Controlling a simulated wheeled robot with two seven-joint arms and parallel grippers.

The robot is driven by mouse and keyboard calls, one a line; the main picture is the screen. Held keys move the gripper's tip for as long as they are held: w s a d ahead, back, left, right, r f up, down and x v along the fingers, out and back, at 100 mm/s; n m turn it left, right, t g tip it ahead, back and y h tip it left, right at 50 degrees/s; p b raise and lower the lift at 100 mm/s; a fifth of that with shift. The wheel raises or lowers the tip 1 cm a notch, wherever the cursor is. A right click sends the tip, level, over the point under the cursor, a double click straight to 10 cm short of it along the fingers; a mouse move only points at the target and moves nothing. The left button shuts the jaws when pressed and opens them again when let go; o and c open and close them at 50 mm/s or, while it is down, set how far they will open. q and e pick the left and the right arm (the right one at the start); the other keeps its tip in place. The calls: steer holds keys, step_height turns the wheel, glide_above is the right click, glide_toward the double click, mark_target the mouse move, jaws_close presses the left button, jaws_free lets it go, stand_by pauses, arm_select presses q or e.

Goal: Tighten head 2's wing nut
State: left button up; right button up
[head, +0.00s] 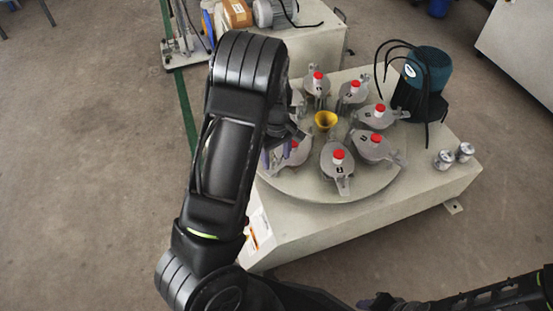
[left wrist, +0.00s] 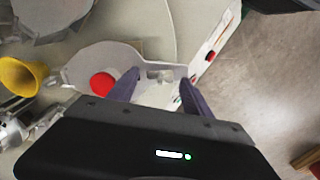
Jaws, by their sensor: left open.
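Several grey heads with red caps stand in a ring on a round plate (head: 310,193); their numbers are too small to read surely, so I cannot tell which is head 2. My left gripper (head: 277,154) is at the head on the plate's left side (head: 297,152), which my left arm partly hides. In the left wrist view, the left gripper (left wrist: 160,78) is open, its two dark fingers on either side of the outer end of a grey head (left wrist: 92,60) with a red cap (left wrist: 103,85). A small pale fitting (left wrist: 158,73) lies between the fingers; contact cannot be told. My right gripper (head: 378,301) is small at the bottom edge.
A yellow funnel (head: 326,120) stands at the plate's middle. A teal motor (head: 428,70) with black cables stands behind right. Two metal cylinders (head: 454,156) stand on the right of the cream base (head: 340,233). Open floor lies left and right.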

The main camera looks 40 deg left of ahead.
arm_select(q)
steer(key=shift+f, duration=0.2)
jaws_close()
stand_by(0.6)
